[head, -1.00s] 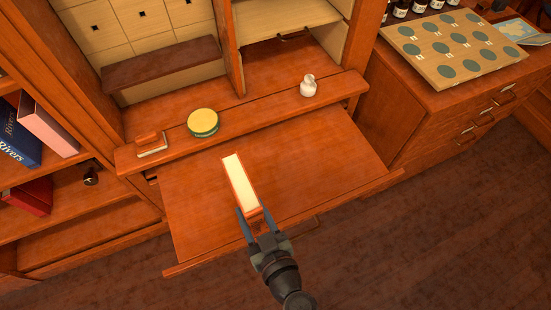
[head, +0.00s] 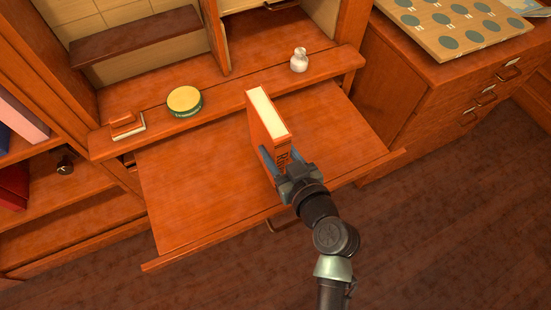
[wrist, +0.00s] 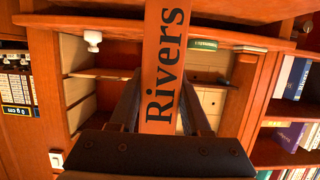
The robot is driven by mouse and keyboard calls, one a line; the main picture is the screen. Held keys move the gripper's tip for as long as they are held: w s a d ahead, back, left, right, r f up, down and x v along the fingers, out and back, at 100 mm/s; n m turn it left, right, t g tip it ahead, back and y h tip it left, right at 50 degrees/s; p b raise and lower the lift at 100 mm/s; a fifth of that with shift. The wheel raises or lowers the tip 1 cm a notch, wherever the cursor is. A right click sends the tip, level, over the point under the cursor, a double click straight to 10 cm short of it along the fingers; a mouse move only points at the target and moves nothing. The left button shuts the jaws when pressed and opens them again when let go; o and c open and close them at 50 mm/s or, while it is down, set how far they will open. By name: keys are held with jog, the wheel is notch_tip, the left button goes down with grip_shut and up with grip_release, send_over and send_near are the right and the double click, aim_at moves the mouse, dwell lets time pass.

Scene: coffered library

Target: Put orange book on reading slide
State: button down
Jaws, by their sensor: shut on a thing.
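The orange book (head: 265,122) stands upright, its pale page edges facing up, over the pulled-out reading slide (head: 190,200). My gripper (head: 280,170) is shut on the book from its spine side. In the wrist view the orange spine (wrist: 163,65) with the word "Rivers" shows between my two fingers (wrist: 160,105). Whether the book's lower edge touches the slide cannot be told. The part of the slide behind the book is hidden.
On the ledge behind the slide are a small stamp-like block (head: 127,125), a round yellow-topped tin (head: 185,101) and a white jug (head: 299,60). A drawer cabinet (head: 440,90) with a board of round discs stands right. The slide's left half is bare.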

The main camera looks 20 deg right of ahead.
aim_at(282, 168)
jog(key=shift+d+f+b, duration=0.1)
jog(key=shift+f+b, duration=0.35)
jog(key=shift+f, duration=1.4)
jog(key=shift+f, duration=0.15)
jog(key=shift+c, duration=1.8)
grip_release()
jog(key=shift+r, duration=0.2)
jog(key=b+v, duration=0.1)
jog(key=v, duration=1.1)
